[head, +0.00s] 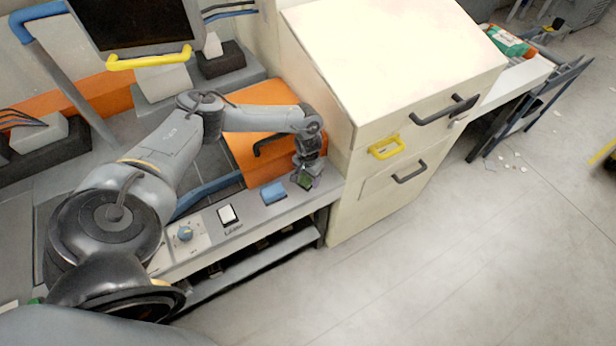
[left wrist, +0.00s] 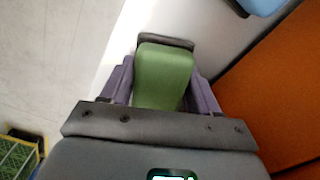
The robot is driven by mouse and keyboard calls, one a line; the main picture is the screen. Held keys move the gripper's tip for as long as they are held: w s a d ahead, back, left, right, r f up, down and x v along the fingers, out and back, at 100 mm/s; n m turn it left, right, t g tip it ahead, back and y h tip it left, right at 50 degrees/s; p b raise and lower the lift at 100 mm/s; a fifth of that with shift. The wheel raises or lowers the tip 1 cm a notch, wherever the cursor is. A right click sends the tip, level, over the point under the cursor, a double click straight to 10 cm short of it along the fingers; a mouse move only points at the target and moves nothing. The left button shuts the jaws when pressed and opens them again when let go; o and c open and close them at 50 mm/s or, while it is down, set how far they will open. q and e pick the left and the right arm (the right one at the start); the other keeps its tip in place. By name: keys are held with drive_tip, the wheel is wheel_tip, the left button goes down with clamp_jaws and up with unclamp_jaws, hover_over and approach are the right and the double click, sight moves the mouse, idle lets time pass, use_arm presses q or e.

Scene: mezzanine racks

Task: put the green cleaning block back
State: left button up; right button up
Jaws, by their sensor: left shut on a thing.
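The green cleaning block (left wrist: 163,75) is between the two purple-grey fingers of my left gripper (left wrist: 160,85) in the left wrist view. A dark edge shows at its far end. In the head view my left gripper (head: 305,178) points down over the right end of the grey bench ledge, and only a small part of the green block (head: 305,181) shows. The gripper is shut on the block. I cannot tell whether the block touches the ledge. My right gripper is not in view.
A blue block (head: 274,193) lies on the ledge just left of the gripper. A white rocker switch (head: 228,215) and a blue knob (head: 185,233) are farther left. An orange box (head: 245,150) stands behind. A cream drawer cabinet (head: 375,150) stands close on the right.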

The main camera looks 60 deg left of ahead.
use_arm(q)
drive_tip(key=shift+f, duration=0.15)
drive_tip(key=o, duration=1.4)
